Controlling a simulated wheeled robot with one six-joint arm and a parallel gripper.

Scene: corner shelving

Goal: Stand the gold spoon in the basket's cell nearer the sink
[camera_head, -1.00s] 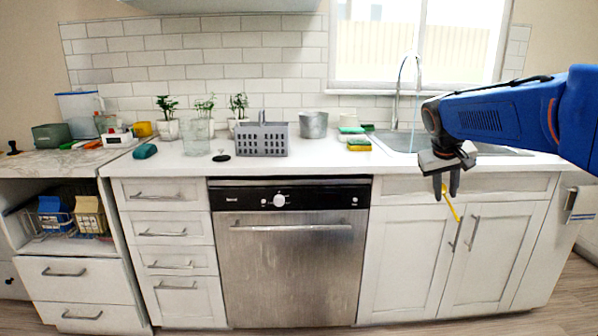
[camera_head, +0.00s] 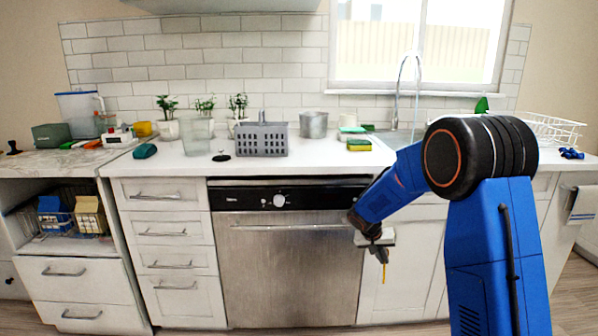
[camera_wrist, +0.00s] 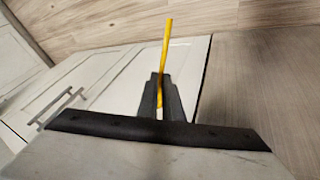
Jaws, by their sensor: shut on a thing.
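My gripper (camera_head: 381,255) is low in front of the cabinet doors, just right of the dishwasher, below counter height. It is shut on the gold spoon (camera_head: 385,273), which hangs down from the fingertips as a thin yellow piece. In the wrist view the spoon (camera_wrist: 166,45) sticks out beyond the dark fingers (camera_wrist: 160,98). The grey basket (camera_head: 262,139) with its slotted walls and upright handle stands on the counter, left of and above my gripper. Its cells cannot be seen from here. The sink is right of the basket, mostly hidden by my arm; its faucet (camera_head: 398,90) shows.
A metal pot (camera_head: 313,124) and sponges (camera_head: 358,145) stand between basket and sink. A glass (camera_head: 197,136), potted plants (camera_head: 238,105) and a black stopper (camera_head: 221,156) are left of the basket. A white dish rack (camera_head: 550,130) is at the right. The dishwasher (camera_head: 285,260) is closed.

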